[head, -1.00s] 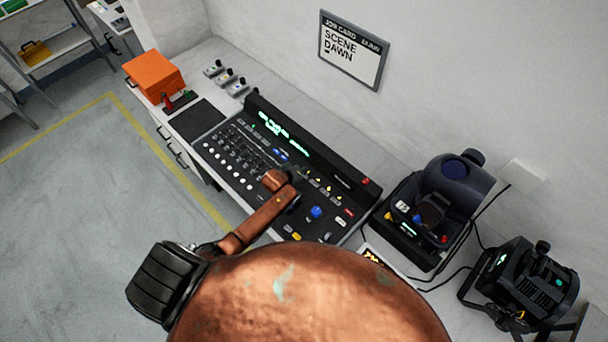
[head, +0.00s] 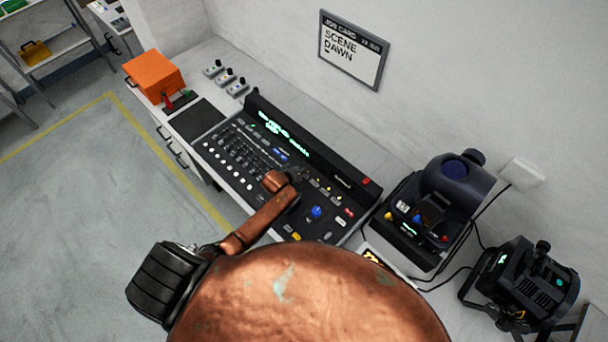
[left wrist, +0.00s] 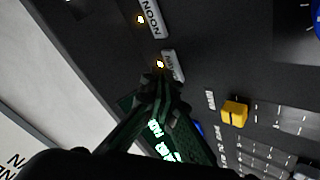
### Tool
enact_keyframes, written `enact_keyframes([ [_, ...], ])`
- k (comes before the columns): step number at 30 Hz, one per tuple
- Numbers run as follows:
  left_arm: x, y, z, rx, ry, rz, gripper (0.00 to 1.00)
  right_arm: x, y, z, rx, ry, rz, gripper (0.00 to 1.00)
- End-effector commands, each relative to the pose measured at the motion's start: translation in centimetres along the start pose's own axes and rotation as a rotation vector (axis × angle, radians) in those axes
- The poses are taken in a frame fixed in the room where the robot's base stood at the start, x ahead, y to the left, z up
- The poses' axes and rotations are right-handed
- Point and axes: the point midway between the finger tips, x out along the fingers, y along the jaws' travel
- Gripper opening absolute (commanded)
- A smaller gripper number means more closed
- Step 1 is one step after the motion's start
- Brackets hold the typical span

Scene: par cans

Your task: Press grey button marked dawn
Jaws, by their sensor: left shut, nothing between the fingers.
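The black control desk (head: 322,164) stands on the bench, with a row of small buttons toward its right half. In the left wrist view, a grey button (left wrist: 173,65) with a partly covered label lies right at my fingertips; its lettering is too blurred to read surely. A grey button marked NOON (left wrist: 152,18) lies beyond it. My left gripper (left wrist: 160,88) is shut and empty, its tips over or at the near end of the partly covered button; I cannot tell whether they touch. My right gripper is not in view.
A job card (head: 353,49) on the wall reads SCENE DAWN. A blue knob (head: 316,211) and a yellow button (left wrist: 235,113) are on the desk. Dark lamps (head: 522,290) with cables stand right; an orange box (head: 153,75) stands at the far left end.

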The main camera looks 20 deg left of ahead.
Motion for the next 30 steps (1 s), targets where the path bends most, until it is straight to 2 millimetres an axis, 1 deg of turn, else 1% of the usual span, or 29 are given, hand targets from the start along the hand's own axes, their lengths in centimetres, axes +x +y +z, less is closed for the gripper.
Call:
enact_keyframes([
  [30,0.55,-0.29,0.41,0.001,0.0,0.002,0.0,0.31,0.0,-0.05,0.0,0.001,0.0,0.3],
])
